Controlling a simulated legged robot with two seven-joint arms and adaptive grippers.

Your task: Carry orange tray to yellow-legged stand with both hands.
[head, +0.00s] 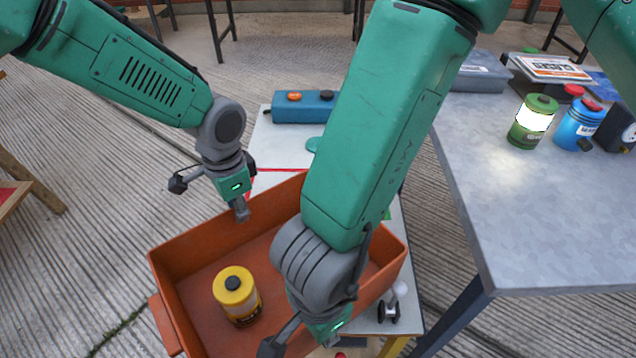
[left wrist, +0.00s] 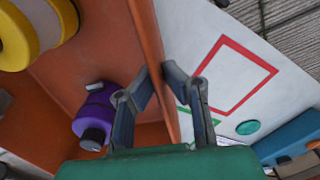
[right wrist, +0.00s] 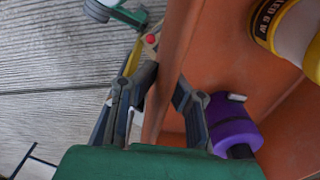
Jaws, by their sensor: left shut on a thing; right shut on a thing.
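My right gripper (right wrist: 164,85) is shut on the opposite, near wall. The yellow-legged stand (head: 275,150) has a white top with a red outline, beyond and partly beneath the tray. Whether the tray touches it is hidden. My right arm covers the tray's middle.
A blue box (head: 303,106) and a teal disc (head: 314,145) are on the stand's far part. A small grey-and-white item (head: 392,303) is at its right edge. Ribbed floor is open at left.

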